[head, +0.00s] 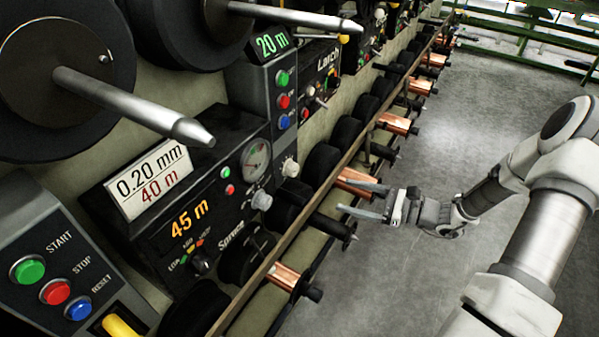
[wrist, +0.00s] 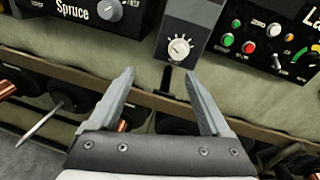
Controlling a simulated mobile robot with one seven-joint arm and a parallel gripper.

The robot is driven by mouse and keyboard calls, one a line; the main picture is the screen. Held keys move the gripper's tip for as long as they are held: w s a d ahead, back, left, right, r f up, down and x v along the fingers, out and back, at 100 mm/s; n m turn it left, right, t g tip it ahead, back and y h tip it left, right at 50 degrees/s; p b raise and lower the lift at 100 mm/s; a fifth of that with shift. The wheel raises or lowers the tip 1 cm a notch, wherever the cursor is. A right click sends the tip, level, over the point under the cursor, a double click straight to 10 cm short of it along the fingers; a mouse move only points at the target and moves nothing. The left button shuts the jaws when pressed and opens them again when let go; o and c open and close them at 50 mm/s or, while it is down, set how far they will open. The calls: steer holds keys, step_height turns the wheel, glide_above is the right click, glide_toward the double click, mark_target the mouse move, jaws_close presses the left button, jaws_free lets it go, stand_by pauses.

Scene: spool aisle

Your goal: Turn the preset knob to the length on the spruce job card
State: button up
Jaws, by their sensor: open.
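The spruce job card (head: 150,180) is a white plate on top of the black Spruce panel (head: 232,222) and reads "0.20 mm" and "40 m". An orange display below it reads "45 m". A white pointer knob (head: 290,167) with a tick scale sits low on the grey box whose green display reads "20 m". The white knob also shows in the wrist view (wrist: 178,48), just beyond the fingertips. My gripper (head: 339,196) is open and empty, to the right of the knob and apart from it. Its two fingers (wrist: 160,73) point toward the panels.
A grey knob (head: 261,200) and a black knob (head: 203,262) are on the Spruce panel. The "Larch" panel (head: 318,75) stands beyond the grey box. A rail (head: 300,215) with spools and spindles runs below the panels. The aisle floor at right is clear.

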steer(key=w+d+f+m+t, duration=0.1)
steer(key=d+f+m+t, duration=0.1)
steer(key=m, duration=0.1)
steer(key=b, duration=0.3)
glide_toward(296, 171)
steer(key=shift+t, duration=0.3)
steer(key=x, duration=0.9)
steer(key=shift+s+a+f, duration=0.1)
jaws_close()
steer(key=shift+p, duration=0.35)
